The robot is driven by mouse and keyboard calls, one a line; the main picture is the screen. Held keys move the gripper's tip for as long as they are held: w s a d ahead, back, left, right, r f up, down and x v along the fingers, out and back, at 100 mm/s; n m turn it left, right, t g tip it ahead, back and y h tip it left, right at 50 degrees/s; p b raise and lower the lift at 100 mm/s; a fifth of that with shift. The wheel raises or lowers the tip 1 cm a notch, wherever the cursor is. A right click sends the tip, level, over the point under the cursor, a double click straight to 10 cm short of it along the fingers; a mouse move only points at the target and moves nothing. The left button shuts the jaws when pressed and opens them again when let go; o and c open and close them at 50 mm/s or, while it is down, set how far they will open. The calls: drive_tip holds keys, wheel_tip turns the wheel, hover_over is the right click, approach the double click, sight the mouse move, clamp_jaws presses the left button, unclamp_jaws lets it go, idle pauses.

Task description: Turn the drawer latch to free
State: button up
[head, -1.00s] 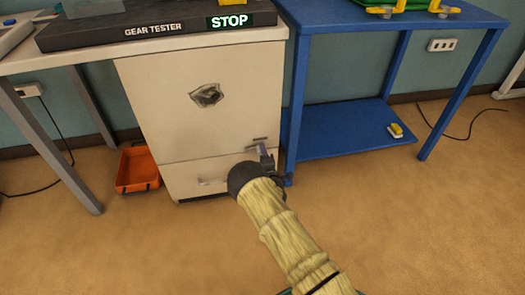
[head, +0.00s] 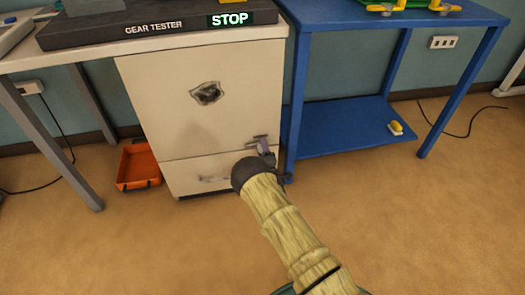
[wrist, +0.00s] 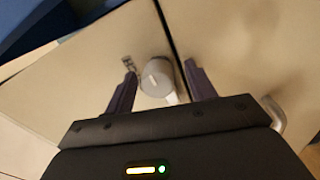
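The drawer latch (wrist: 157,76) is a round grey knob with a pale raised bar, set on the cream cabinet front in the wrist view. My gripper (wrist: 160,84) is open, with one dark finger on each side of the knob. A gap shows between the knob and each finger, so I cannot see contact. In the head view my gripper (head: 267,153) is at the lower right of the cabinet (head: 215,120), and it hides the latch. The drawer (head: 205,179) forms the cabinet's bottom section and looks closed. Its pale handle (wrist: 275,114) shows at right in the wrist view.
A blue table (head: 345,128) with a low shelf stands right of the cabinet, its leg close to my gripper. An orange bin (head: 138,166) sits on the floor at left. The gear tester (head: 160,27) is on top. The floor in front is clear.

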drive_tip(key=p+v, duration=0.7)
drive_tip(key=v, duration=1)
drive_tip(key=shift+s, duration=0.2)
